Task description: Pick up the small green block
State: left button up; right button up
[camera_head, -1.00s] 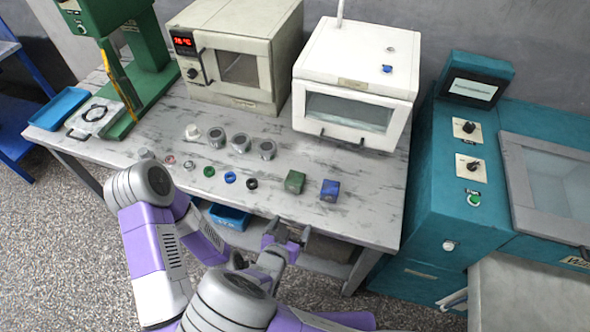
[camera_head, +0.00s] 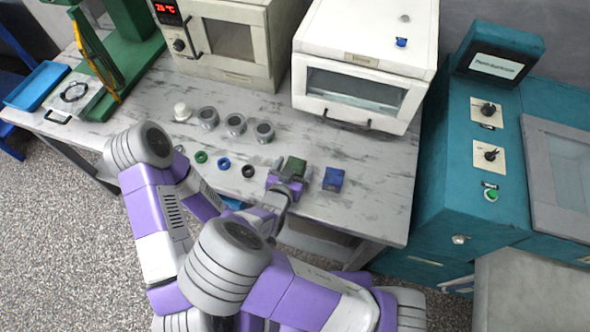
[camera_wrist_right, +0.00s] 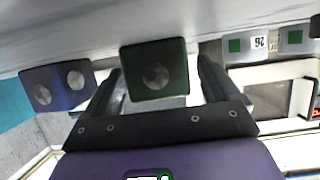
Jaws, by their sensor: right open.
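The small green block (camera_head: 295,164) sits on the grey table near its front edge. My right gripper (camera_head: 290,173) is open at the block's near side. In the right wrist view its two fingers (camera_wrist_right: 160,74) stand on either side of the green block, with a gap showing at each side. The block is not gripped. My left gripper is not seen in these views.
A blue block (camera_head: 333,179) sits close to the right of the green block; it also shows in the right wrist view (camera_wrist_right: 58,86). Small rings, including a black one (camera_head: 248,171), lie to the left. A white oven (camera_head: 365,60) stands behind.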

jog(key=shift+w, duration=0.1)
jog(key=shift+c, duration=0.3)
jog(key=c, duration=1.3)
